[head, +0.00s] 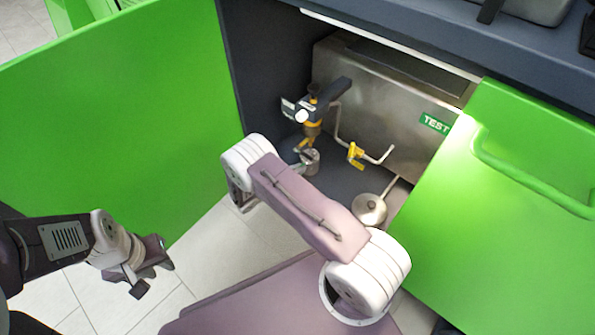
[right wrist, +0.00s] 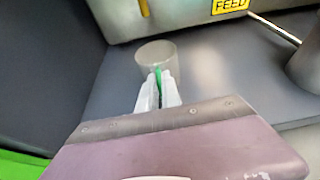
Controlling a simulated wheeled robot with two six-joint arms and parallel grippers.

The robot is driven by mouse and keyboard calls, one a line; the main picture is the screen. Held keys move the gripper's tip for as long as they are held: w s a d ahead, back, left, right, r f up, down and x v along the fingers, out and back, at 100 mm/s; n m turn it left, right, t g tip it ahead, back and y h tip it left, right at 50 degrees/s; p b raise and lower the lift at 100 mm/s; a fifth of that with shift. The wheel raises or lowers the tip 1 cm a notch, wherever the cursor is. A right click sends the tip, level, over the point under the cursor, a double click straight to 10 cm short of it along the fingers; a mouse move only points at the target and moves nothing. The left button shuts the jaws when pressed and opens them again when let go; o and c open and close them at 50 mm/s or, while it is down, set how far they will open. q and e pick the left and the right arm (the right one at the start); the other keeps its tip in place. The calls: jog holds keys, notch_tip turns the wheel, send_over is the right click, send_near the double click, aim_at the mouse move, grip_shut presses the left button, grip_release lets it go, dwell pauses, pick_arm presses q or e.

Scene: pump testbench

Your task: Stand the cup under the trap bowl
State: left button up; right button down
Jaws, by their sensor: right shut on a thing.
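The cup (head: 311,161) is a small grey cylinder inside the cabinet, below the yellow-amber trap bowl (head: 312,131) in the head view. The cup also shows in the right wrist view (right wrist: 155,52), standing upright just beyond my right gripper (right wrist: 158,90). That gripper is shut on the cup's near side, with a green strip between its fingers. A yellow end (right wrist: 144,8), probably the trap bowl, shows above and slightly left of the cup. My right arm hides much of its gripper in the head view. My left gripper (head: 152,276) is open and empty outside the cabinet.
Green doors stand open at left (head: 120,110) and right (head: 500,200). A steel tank (head: 385,110) fills the cabinet's back. A yellow-handled valve (head: 356,154) and a round metal vessel (head: 369,209) lie right of the cup. Dark cabinet floor between them is bare.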

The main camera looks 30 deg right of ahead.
jog(key=c, duration=2)
grip_release()
jog(key=shift+f, duration=0.15)
jog(key=o, duration=0.4)
jog(key=shift+o, duration=0.2)
jog(key=shift+r, duration=0.35)
jog(key=p+v, duration=0.7)
jog(key=v, duration=0.4)
jog(key=s+r+m+g+y, duration=0.3)
jog(key=s+r+m+y, duration=0.9)
jog(key=m, duration=1.1)
jog(key=s+r, duration=0.4)
jog(key=r, duration=0.1)
jog(key=shift+s+g+y, duration=0.3)
jog(key=shift+g+y, duration=0.1)
